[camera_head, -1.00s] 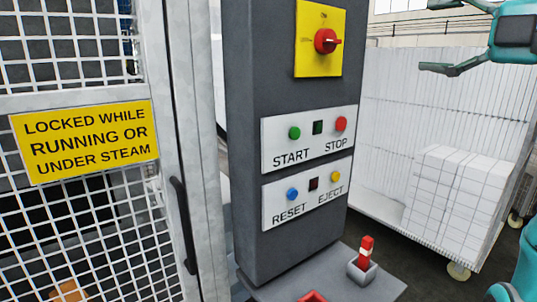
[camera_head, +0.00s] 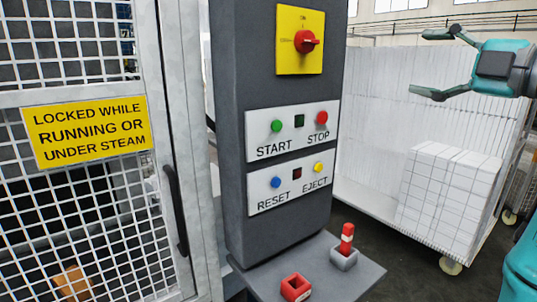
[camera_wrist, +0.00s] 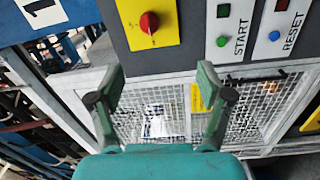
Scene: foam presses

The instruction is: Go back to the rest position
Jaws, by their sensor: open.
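My gripper (camera_head: 428,63) is at the upper right of the head view, to the right of the control column and in front of the white stacks. Its two fingers are spread and nothing is between them. In the wrist view my gripper (camera_wrist: 158,90) also shows open and empty, with the mesh guard behind it. The grey control column (camera_head: 228,130) carries a red rotary switch (camera_head: 307,41) on a yellow plate, a START and STOP panel (camera_head: 292,132), and a RESET and EJECT panel (camera_head: 290,184).
A mesh door (camera_head: 75,220) with a yellow warning sign (camera_head: 87,131) and black handle (camera_head: 175,210) stands left. A shelf (camera_head: 335,285) below the column bears a red socket (camera_head: 296,287) and a red-and-white peg (camera_head: 346,238) in a grey socket. A wheeled cage with white blocks (camera_head: 445,190) stands right.

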